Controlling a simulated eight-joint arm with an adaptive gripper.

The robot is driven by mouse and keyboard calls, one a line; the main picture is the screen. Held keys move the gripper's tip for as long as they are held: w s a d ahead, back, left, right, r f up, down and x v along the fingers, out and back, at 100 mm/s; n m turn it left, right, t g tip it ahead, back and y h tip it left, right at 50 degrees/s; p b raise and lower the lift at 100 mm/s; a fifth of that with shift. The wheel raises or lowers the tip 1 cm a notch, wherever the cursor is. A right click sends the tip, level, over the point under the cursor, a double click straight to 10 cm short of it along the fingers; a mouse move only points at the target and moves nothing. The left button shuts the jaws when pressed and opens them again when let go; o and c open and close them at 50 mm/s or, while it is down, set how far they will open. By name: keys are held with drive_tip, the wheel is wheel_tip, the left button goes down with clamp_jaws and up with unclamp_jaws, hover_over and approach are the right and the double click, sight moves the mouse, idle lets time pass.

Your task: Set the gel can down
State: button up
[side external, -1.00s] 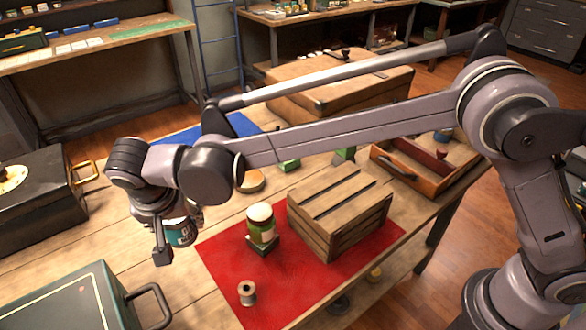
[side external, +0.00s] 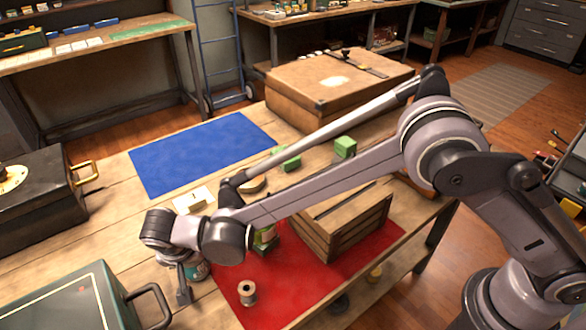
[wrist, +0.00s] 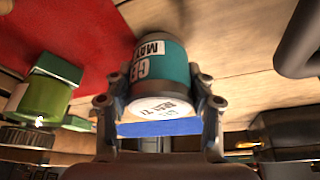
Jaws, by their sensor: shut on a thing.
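The gel can (wrist: 172,60) is silver with a teal label and a printed white end that faces the wrist camera. My gripper (wrist: 160,102) has a finger on each side of it and is shut on it. In the side view my gripper (side external: 190,283) is low over the bare wood table, left of the red mat (side external: 290,297). Only a sliver of the gel can (side external: 201,270) shows there, behind the fingers and wrist. I cannot tell whether the can touches the table.
A green jar (side external: 265,238), a thread spool (side external: 247,292) and a wooden crate (side external: 350,222) stand on the red mat. A green case (side external: 75,305) is at front left, a black box (side external: 40,205) behind it. A blue mat (side external: 200,155) lies clear at the back.

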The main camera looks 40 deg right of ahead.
drive_tip(key=shift+f, duration=0.4)
drive_tip(key=shift+f, duration=0.15)
drive_tip(key=o, duration=1.3)
drive_tip(key=shift+c, duration=0.2)
